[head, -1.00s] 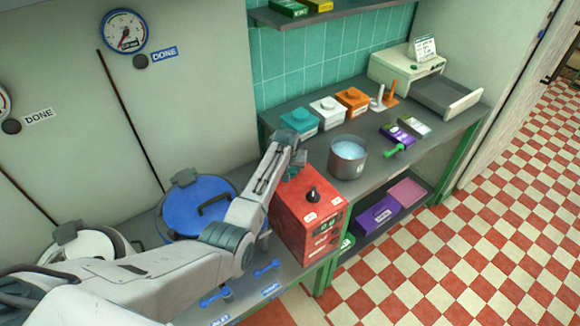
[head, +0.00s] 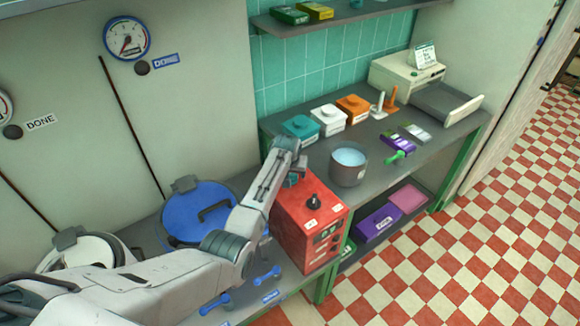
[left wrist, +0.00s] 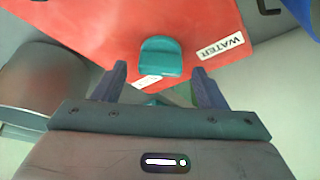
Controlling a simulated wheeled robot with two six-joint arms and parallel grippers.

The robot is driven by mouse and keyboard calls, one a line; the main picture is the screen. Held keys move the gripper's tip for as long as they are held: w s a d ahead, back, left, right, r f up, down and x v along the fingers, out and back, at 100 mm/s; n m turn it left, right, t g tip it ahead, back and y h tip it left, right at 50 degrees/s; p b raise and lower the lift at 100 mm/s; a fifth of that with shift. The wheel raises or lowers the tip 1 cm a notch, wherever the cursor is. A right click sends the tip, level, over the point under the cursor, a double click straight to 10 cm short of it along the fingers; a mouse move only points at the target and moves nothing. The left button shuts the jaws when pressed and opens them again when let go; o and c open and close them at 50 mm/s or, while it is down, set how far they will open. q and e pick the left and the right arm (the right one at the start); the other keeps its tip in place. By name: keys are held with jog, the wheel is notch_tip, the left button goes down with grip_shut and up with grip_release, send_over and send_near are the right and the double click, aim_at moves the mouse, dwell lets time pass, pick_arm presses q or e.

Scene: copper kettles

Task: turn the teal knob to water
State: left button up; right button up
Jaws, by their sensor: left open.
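The teal knob (left wrist: 160,57) sits on the red box (left wrist: 90,18). A WATER label (left wrist: 221,45) is to its right in the left wrist view. A second white label (left wrist: 147,82) lies just below the knob, its text unreadable. My left gripper (left wrist: 158,76) is open, its fingers to the left and right of the knob's lower side, with gaps showing. In the head view my left gripper (head: 288,165) is over the back left edge of the red box (head: 300,245) and largely hides the knob. My right gripper is not in view.
A black knob (head: 314,202) stands on the same box. A metal pot (head: 348,168) of bluish contents is right of it, and a blue-lidded kettle (head: 190,225) left. Teal (head: 300,127), white (head: 328,118) and orange (head: 353,107) containers stand behind on the counter.

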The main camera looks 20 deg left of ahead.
pick_arm(q)
jog(key=b+v, duration=0.3)
jog(key=v, duration=0.7)
dwell(0.3)
